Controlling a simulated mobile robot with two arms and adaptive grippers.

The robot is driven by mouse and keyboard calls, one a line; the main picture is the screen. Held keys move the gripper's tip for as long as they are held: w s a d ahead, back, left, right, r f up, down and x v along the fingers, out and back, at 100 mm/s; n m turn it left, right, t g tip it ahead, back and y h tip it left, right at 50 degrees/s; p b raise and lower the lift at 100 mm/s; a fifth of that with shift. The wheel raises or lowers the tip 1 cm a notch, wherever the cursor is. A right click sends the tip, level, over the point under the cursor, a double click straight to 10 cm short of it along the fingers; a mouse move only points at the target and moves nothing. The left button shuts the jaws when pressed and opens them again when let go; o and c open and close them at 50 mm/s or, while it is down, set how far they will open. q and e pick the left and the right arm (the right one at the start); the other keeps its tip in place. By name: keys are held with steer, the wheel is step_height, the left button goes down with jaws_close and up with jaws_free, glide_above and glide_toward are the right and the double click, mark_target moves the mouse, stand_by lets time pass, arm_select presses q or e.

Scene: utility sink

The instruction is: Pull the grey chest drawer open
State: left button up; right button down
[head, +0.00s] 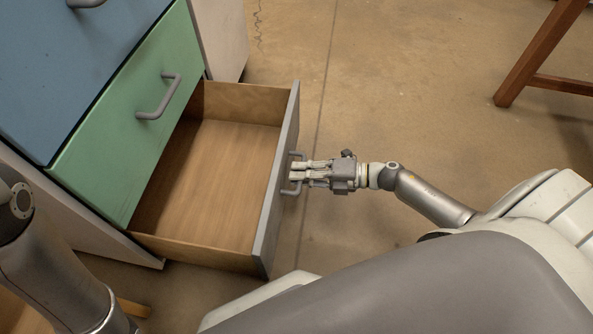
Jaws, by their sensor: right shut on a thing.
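The grey chest drawer (278,190) is the lowest drawer of the chest and stands far out of it. Its wooden inside is bare and empty. Its grey front faces right and carries a grey bar handle (291,191). My right gripper (305,170) is at the handle, with its fingers shut on it; the fingers hide part of the bar. My left arm shows at the lower left, but its gripper is outside the view.
Above the grey drawer are a shut green drawer (122,150) with a grey handle (158,97) and a blue drawer (70,60). A brown wooden frame (540,55) stands at the upper right. The concrete floor (400,90) between is clear.

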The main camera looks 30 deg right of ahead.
steer(key=c, duration=1.5)
jaws_free()
steer(key=v, duration=1.2)
